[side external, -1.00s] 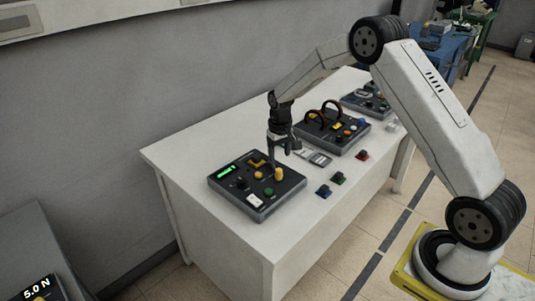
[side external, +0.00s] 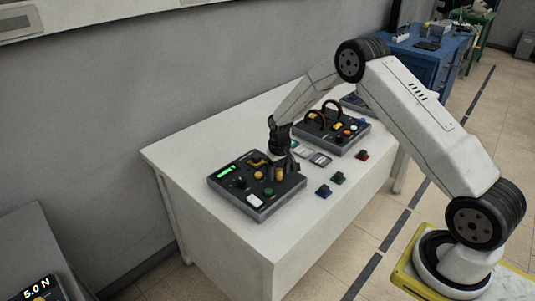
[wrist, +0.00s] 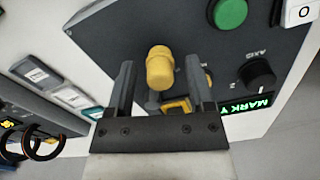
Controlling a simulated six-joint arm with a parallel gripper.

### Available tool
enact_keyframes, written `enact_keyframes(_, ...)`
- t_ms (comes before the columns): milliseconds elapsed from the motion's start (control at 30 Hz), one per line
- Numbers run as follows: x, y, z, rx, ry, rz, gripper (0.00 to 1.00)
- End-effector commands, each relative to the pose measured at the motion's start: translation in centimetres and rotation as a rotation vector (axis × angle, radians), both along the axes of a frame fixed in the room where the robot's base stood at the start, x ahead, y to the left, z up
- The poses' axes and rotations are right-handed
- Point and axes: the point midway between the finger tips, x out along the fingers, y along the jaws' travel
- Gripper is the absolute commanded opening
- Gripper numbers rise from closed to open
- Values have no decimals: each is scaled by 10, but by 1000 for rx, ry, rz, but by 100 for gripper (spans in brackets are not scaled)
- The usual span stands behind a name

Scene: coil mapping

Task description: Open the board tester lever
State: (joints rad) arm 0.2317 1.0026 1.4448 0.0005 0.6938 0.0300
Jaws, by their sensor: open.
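The board tester (side external: 222,188) is a dark box with a lit green display, at the near left of the white table. A stubby yellow cylindrical knob (wrist: 160,70) stands up from its panel. It looks like the lever's handle. My gripper (wrist: 159,84) is open, with one finger on each side of this knob and visible gaps. In the side view my gripper (side external: 286,171) is low over the tester's right side and partly hides the knob. A yellow angled bracket (wrist: 178,105) shows behind the fingers in the wrist view.
The tester panel also has a green button (wrist: 229,12) and a black dial (wrist: 259,76). A second dark box (side external: 338,143) with looped cables stands farther back. Small red (side external: 362,156), green (side external: 338,178) and blue (side external: 323,191) blocks lie on the table's right side.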

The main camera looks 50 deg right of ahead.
Motion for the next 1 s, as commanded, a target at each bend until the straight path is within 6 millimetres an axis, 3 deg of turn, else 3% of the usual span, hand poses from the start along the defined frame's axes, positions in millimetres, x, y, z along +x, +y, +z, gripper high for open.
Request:
enact_keyframes(33, 0, 0, 0, 0, 0, 0, 68)
enact_keyframes(67, 0, 0, 0, 0, 0, 0, 62)
enact_keyframes(200, 0, 0, 0, 0, 0, 0, 17)
enact_keyframes(267, 0, 0, 0, 0, 0, 0, 0)
enact_keyframes(1000, 0, 0, 1, 0, 0, 0, 0)
